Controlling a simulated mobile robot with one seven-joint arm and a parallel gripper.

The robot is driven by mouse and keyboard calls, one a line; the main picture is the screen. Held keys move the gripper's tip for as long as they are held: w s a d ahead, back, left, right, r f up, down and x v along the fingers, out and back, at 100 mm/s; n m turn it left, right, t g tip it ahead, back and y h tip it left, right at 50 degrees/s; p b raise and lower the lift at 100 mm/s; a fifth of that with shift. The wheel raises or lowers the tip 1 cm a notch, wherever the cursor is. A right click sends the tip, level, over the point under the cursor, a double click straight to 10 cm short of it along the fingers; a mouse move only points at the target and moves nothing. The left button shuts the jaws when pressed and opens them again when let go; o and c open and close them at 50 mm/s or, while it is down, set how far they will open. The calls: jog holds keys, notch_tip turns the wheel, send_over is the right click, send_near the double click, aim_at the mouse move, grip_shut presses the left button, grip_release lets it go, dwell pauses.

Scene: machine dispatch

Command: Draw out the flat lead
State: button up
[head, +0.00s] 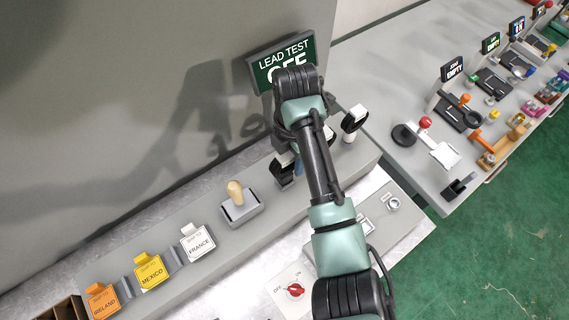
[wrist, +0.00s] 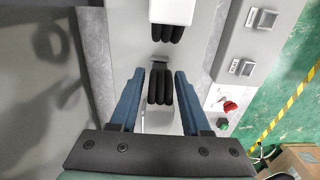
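In the wrist view my gripper (wrist: 160,74) has its two blue fingers apart, one on each side of a black ribbed lead end (wrist: 160,92). Narrow gaps show between the fingers and this part, so it does not look gripped. A second lead, a white block (wrist: 172,10) with a black ribbed end, lies beyond the fingertips. In the head view a black-and-white lead (head: 353,120) stands right of my arm, and another (head: 284,168) shows partly behind it. I cannot tell for sure which one is flat. My arm hides most of the gripper there.
The lead test sign (head: 285,62) reads OFF, partly covered by my arm. A red OFF/ON knob (head: 295,290) is at the front. A wooden-handled stamp (head: 237,195) and country cards (head: 198,242) stand left. A side table (head: 480,80) at right is crowded.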

grip_shut()
jog(key=shift+r, duration=0.15)
jog(key=shift+r+p, duration=4.55)
jog(key=shift+r, duration=0.35)
